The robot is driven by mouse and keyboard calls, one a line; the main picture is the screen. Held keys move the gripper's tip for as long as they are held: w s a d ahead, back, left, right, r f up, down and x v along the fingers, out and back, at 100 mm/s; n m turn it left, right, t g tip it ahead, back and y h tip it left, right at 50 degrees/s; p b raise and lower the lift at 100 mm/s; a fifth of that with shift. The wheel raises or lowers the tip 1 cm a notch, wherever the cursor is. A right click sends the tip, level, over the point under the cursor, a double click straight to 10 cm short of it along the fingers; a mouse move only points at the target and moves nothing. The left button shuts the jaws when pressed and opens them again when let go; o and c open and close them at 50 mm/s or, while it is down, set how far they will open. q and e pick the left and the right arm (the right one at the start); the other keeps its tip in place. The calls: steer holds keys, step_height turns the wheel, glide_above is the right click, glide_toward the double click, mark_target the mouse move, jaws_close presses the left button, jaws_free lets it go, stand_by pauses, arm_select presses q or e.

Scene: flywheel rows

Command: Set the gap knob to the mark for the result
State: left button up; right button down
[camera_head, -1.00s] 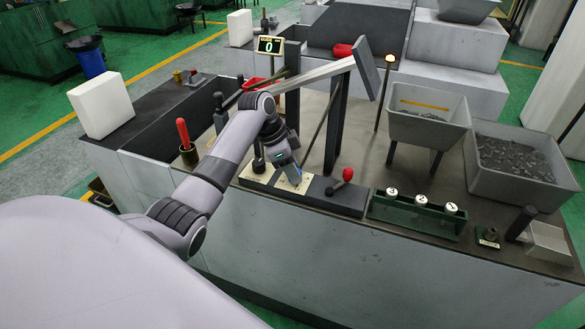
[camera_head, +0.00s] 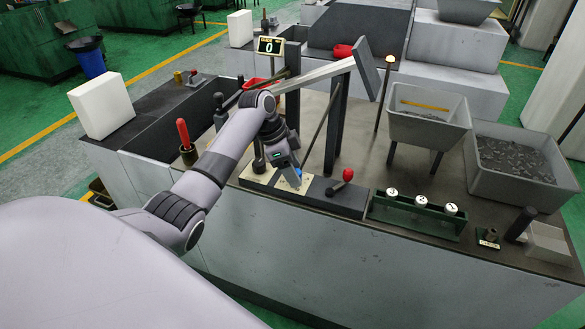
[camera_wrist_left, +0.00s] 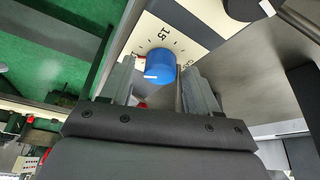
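The blue gap knob (camera_wrist_left: 160,66) sits on a cream dial plate (camera_wrist_left: 185,22) with tick marks and the number 15, in the left wrist view. A white line on the knob is at its lower left edge. My left gripper (camera_wrist_left: 158,88) is open, with one finger on each side of the knob; a narrow gap shows at the left finger, and I cannot tell if the right finger touches. In the head view, my left gripper (camera_head: 292,177) is over the dial plate and hides most of the knob. My right gripper is not in view.
A red-knobbed lever (camera_head: 346,176) stands right of the dial. A green rack (camera_head: 410,214) holds several numbered white-topped pieces. A display (camera_head: 270,45) reads 0. Grey bins (camera_head: 428,128) stand at the right, and a red-handled lever (camera_head: 184,133) is at the left.

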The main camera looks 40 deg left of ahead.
arm_select(q)
steer(key=shift+r, duration=0.1)
steer(key=v, duration=0.7)
steer(key=shift+b, duration=0.3)
